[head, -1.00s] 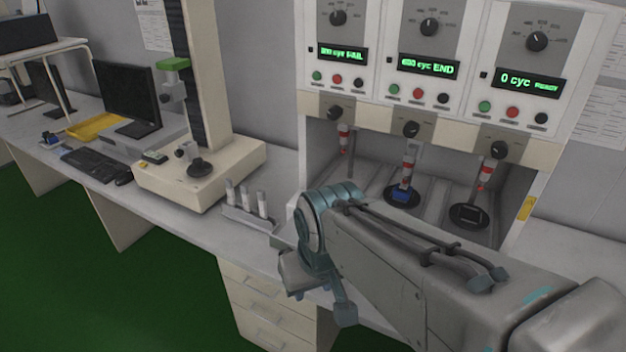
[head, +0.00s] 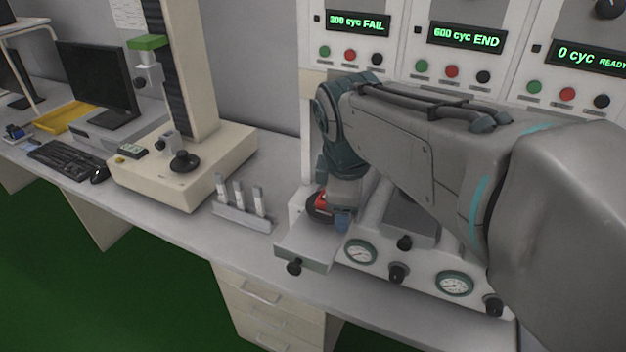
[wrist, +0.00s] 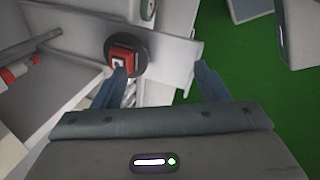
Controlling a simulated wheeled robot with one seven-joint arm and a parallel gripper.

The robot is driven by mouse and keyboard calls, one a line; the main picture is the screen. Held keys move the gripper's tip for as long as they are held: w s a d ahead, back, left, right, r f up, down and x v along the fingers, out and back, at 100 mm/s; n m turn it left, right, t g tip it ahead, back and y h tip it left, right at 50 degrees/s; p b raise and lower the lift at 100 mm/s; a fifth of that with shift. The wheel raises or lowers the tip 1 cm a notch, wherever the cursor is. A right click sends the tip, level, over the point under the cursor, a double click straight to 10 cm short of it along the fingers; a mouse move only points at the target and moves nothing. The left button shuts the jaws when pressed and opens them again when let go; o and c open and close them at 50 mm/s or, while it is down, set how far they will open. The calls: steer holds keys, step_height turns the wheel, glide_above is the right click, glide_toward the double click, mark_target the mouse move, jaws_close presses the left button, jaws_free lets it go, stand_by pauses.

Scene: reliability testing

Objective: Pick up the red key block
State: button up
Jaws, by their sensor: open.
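The red key block (head: 321,202) sits on a round dark holder at the left station of the test machine, partly hidden by my arm in the head view. In the wrist view the red key block (wrist: 122,58) shows a pale square on its face and sits on the dark round disc (wrist: 139,68). My gripper (wrist: 161,72) is open, with one finger close beside the block and the other well off to the right. The block lies nearer the left finger, not centred between the two.
The test machine's displays (head: 357,22) stand behind my arm, with gauges (head: 361,252) and knobs along its front. A rack of white tubes (head: 240,205) stands left of it. A beige stand (head: 185,160) and a monitor (head: 95,80) are further left.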

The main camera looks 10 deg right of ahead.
steer(key=w+a+r+n+h+b, duration=0.1)
steer(key=w+n+b, duration=0.1)
steer(key=w+n, duration=0.45)
steer(key=w+a+r+n+b, duration=0.2)
steer(key=w+n, duration=0.1)
steer(key=n, duration=0.6)
steer(key=x, duration=0.9)
steer(key=d+x, duration=0.1)
steer(key=x, duration=0.3)
steer(key=shift+f, duration=0.15)
steer(key=c, duration=1.1)
